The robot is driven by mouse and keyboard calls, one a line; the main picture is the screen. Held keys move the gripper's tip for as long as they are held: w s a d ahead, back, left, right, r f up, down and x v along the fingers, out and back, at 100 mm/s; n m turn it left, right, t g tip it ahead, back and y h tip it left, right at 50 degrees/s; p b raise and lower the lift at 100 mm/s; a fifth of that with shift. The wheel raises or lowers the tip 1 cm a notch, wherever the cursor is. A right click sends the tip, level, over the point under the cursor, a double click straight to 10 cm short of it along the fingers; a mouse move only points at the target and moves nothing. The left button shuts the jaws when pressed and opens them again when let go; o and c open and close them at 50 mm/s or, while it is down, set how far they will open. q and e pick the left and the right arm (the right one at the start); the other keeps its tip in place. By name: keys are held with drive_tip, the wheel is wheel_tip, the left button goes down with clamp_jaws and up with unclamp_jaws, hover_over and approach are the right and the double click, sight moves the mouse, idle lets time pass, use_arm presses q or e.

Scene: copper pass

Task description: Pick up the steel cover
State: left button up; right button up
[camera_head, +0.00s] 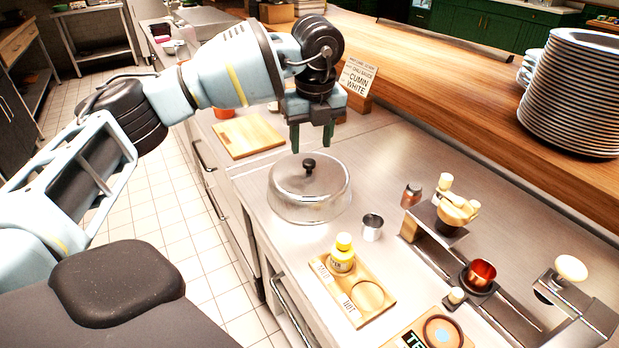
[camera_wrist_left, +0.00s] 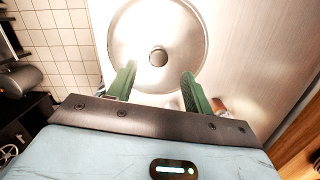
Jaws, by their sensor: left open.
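The steel cover (camera_head: 309,193) is a round shiny dome with a black knob (camera_head: 309,165) on top. It sits on the steel counter near its front edge. My left gripper (camera_head: 312,142) is open and empty above the knob, fingers pointing down. In the left wrist view the cover (camera_wrist_left: 133,42) lies beyond the two green fingertips (camera_wrist_left: 158,75), and its knob (camera_wrist_left: 158,57) shows in the gap between them, slightly further out. What is under the cover cannot be made out. My right gripper does not show.
A wooden board (camera_head: 248,137) lies left of the cover. A wooden tray (camera_head: 378,308) with a yellow-capped bottle (camera_head: 342,254) is in front. A sign (camera_head: 357,78) and stacked plates (camera_head: 572,95) are behind.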

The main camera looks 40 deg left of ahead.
sight(309, 161)
use_arm(q)
drive_tip(key=shift+a+f, duration=0.15)
drive_tip(key=shift+f, duration=1.15)
drive_tip(key=shift+a+f, duration=0.15)
drive_tip(key=shift+f, duration=1.1)
clamp_jaws()
drive_tip(key=shift+r, duration=0.1)
wheel_tip(309, 161, up, 10)
